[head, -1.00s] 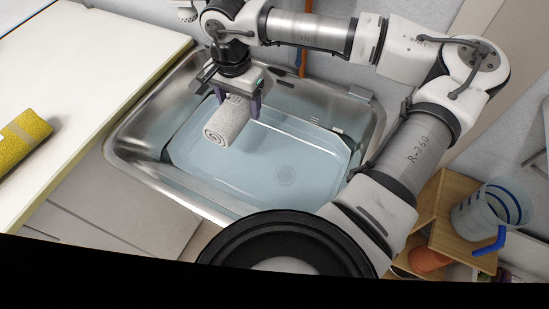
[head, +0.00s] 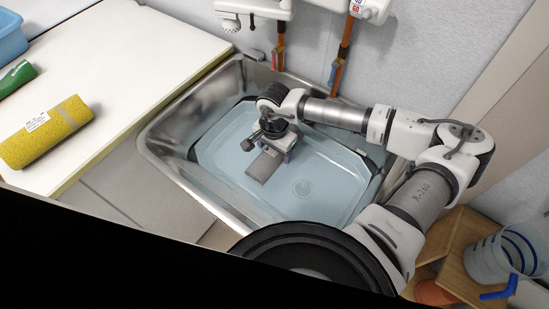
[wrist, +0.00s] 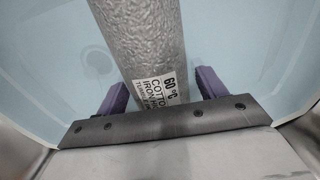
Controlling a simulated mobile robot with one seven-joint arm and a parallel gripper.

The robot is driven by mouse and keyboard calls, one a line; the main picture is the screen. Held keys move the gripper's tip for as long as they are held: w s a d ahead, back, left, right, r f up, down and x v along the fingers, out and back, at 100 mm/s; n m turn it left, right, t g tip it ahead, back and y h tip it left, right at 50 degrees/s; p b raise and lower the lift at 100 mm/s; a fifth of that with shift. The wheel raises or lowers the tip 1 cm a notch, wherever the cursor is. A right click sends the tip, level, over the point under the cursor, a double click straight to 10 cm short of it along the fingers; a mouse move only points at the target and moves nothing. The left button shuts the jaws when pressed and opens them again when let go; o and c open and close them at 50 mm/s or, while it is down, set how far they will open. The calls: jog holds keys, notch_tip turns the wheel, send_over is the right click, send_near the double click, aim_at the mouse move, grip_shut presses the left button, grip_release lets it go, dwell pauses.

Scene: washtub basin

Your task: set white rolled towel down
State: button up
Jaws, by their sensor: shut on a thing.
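The white rolled towel (wrist: 143,42) looks grey in the wrist view and carries a white care label (wrist: 157,92) at its near end. It lies between the two purple fingers of my gripper (wrist: 162,92), which is shut on it. In the head view my gripper (head: 270,155) is low inside the metal washtub basin (head: 172,153), over the pale blue tub (head: 225,150). I cannot tell whether the towel touches the tub floor.
A white counter (head: 125,55) at the left holds a yellow roll (head: 45,133), a green roll (head: 15,78) and a blue bin (head: 8,40). Taps and pipes (head: 345,45) are on the wall behind. A wooden shelf (head: 455,265) with a clear bucket (head: 490,258) is at the right. The tub's right side is clear.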

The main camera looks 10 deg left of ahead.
jog(key=shift+f+p, duration=0.35)
jog(key=shift+f, duration=1.95)
jog(key=shift+f, duration=0.15)
jog(key=o, duration=1.1)
notch_tip(320, 180, up, 12)
jog(key=b, duration=0.2)
jog(key=shift+r+b, duration=0.2)
jog(key=shift+b, duration=0.15)
